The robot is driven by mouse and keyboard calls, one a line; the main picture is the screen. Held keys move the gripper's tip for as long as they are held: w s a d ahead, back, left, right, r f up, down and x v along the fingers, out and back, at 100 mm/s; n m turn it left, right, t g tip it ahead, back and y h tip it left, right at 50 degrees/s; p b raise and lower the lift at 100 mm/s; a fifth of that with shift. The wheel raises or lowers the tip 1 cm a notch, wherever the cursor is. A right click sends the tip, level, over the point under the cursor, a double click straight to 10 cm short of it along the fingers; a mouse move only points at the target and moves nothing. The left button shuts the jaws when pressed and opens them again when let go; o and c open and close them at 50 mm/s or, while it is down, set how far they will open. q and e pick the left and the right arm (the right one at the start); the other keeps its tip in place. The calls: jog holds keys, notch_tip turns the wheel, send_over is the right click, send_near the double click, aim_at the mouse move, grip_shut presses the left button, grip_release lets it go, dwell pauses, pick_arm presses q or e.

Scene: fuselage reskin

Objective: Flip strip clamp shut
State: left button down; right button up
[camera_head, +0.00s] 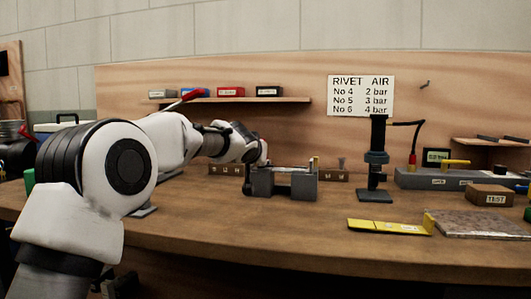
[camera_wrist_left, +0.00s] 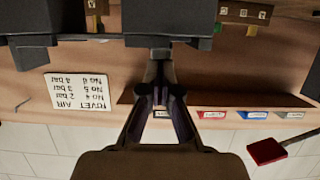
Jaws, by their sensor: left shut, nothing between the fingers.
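A grey metal fixture (camera_head: 285,184) with two upright end blocks and a lower middle stands on the bench at the centre of the head view. I take it to be the strip clamp; I cannot tell the position of its moving part. My left gripper (camera_head: 262,158) is at the fixture's upper left end, partly hidden by its own wrist. In the wrist view, which is upside down, my left gripper (camera_wrist_left: 160,72) is shut and empty, its tips close to the dark fixture (camera_wrist_left: 165,20). Contact cannot be told. My right gripper is not in view.
A black stand (camera_head: 376,160) is right of the fixture. A yellow plate (camera_head: 388,226) and a grey sheet (camera_head: 478,224) lie at front right. Labelled boxes sit on a wall shelf (camera_head: 285,99). A red-ended tool (camera_head: 192,95) shows behind my left arm. The front centre bench is clear.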

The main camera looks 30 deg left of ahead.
pick_arm(q)
jog(key=shift+f+b, duration=0.2)
jog(key=shift+b, duration=0.15)
jog(key=shift+s+f, duration=0.1)
dwell(0.3)
notch_tip(320, 180, up, 6)
jog(key=p, duration=0.5)
jog(key=shift+f, duration=0.15)
jog(key=f+b+v, duration=0.2)
jog(key=b+v, duration=0.2)
jog(key=v, duration=0.5)
jog(key=shift+s+d, duration=0.2)
jog(key=shift+s, duration=0.35)
